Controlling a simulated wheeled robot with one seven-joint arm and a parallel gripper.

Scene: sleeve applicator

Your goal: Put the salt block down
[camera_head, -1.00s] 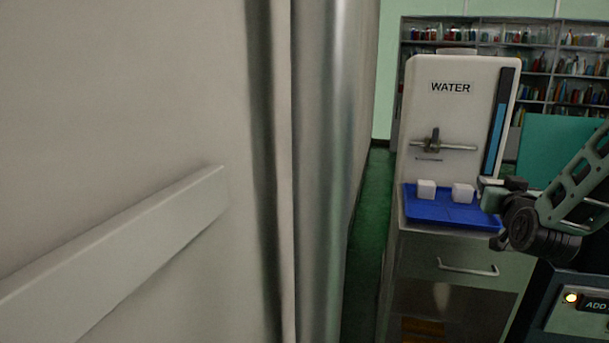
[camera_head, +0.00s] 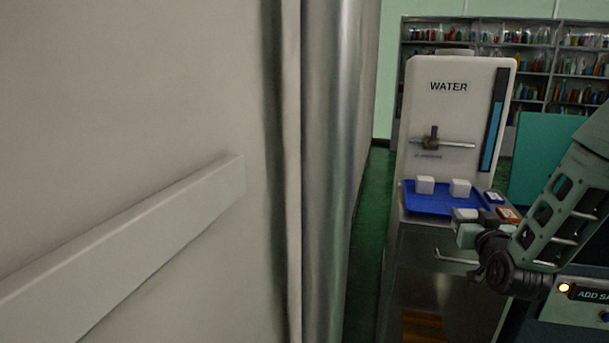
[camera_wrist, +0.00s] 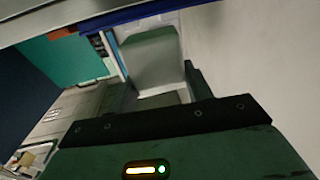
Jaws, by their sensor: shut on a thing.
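My gripper (camera_head: 480,226) is at the right in the head view, in front of and lower in the picture than the blue tray (camera_head: 412,209). It is shut on a small white block, the salt block (camera_head: 464,214), whose pale top shows at the fingertips. The fingers hide the rest of it. Two more white blocks, a left one (camera_head: 425,185) and a right one (camera_head: 459,188), sit apart on the tray.
A white water dispenser (camera_head: 450,115) with a tap stands behind the tray. A drawer cabinet (camera_head: 415,265) stands below. A small orange item (camera_head: 508,215) and a blue item (camera_head: 494,197) lie by the tray's right side. A large pale panel (camera_head: 130,120) fills the left.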

